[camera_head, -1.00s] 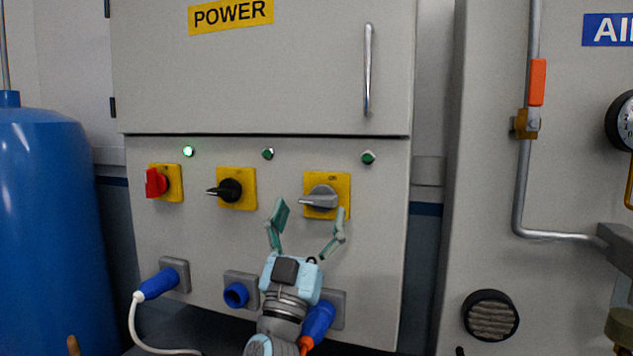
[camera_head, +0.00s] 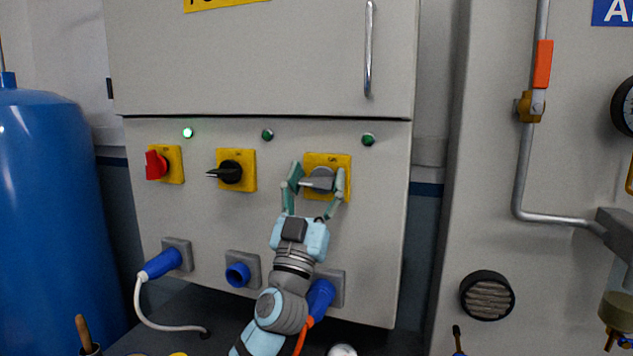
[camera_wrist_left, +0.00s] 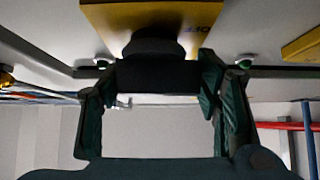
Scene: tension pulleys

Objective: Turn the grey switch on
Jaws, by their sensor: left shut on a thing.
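The grey switch (camera_head: 322,177) is a rotary knob on a yellow plate (camera_head: 322,158) at the right of the panel's switch row. Its handle points left, roughly level. My left gripper (camera_head: 316,182) comes up from below, with one finger on each side of the knob, and is shut on it. In the left wrist view the knob (camera_wrist_left: 160,72) is a dark shape between the fingertips (camera_wrist_left: 155,85), below the yellow plate (camera_wrist_left: 150,15). The lamp (camera_head: 368,139) above the grey switch looks dark green and unlit. My right gripper is out of view.
A black switch (camera_head: 230,172) and a red switch (camera_head: 157,165) sit to the left. The lamp (camera_head: 188,132) above the red one glows green. Blue sockets and plugs (camera_head: 162,264) are below. A blue tank (camera_head: 55,220) stands left; a pipe (camera_head: 523,180) runs at the right.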

